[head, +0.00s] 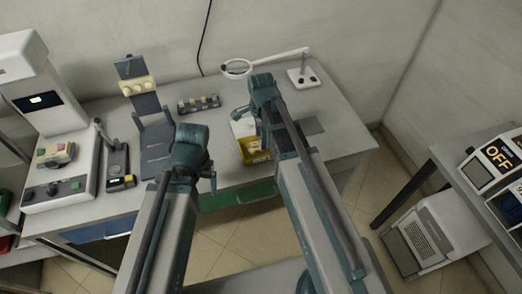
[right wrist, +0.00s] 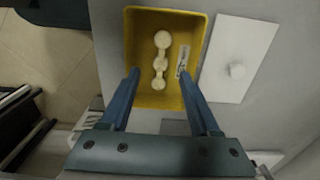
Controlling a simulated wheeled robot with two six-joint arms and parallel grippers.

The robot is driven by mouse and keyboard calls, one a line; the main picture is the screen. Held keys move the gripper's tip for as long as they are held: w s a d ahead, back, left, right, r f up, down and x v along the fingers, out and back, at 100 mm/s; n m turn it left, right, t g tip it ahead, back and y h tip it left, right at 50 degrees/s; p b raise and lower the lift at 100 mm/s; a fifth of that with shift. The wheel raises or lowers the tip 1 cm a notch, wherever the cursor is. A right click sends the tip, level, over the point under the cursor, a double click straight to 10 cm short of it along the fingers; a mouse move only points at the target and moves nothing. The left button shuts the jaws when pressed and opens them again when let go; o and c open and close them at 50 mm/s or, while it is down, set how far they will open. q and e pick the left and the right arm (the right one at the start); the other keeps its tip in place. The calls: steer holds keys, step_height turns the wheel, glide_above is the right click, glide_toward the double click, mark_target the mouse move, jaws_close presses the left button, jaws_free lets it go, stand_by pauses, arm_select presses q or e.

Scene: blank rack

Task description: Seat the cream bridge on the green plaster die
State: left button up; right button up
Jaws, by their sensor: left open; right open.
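The cream bridge (right wrist: 160,63), a knobbly piece with rounded ends, lies in a yellow tray (right wrist: 134,28) in the right wrist view. My right gripper (right wrist: 159,76) is open, its fingertips on either side of the bridge's lower part in the picture; whether they touch it or are above it I cannot tell. In the head view the tray (head: 262,157) is partly hidden by my right arm. My left gripper (head: 204,180) is open and empty in front of the table. I cannot make out the green plaster die with certainty.
A dark stand with cream teeth (head: 138,86) and a small rack with pieces (head: 199,104) stand on the table (head: 322,150). A ring-headed lamp (head: 238,68) stands behind.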

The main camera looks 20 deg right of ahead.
step_height(320, 180, down, 5)
steer(key=b, duration=0.4)
steer(key=shift+r, duration=0.25)
jaws_close()
